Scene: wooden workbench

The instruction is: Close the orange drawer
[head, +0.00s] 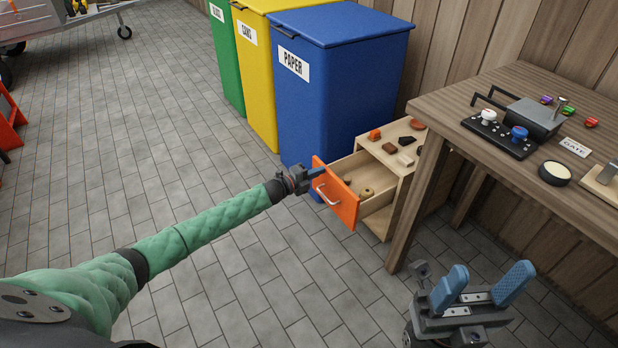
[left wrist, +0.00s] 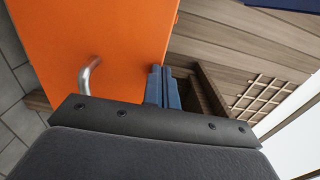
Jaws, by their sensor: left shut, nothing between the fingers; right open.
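The orange drawer (head: 336,195) is pulled out of a small light-wood cabinet (head: 384,158) beside the workbench. Its orange front has a curved metal handle (head: 326,194), and a few small items lie inside. My left gripper (head: 318,172) is shut and empty at the upper left edge of the drawer front. In the left wrist view the shut blue fingers (left wrist: 164,86) are beside the orange front (left wrist: 105,45), with the handle (left wrist: 88,76) to their left. I cannot tell whether they touch the front. My right gripper (head: 482,290) is open and empty, low in front of the workbench.
Blue (head: 335,85), yellow (head: 262,75) and green (head: 226,60) bins stand behind and left of the cabinet. Several small objects lie on the cabinet top. The wooden workbench (head: 445,105) at right carries a control panel and a round black item (head: 555,174).

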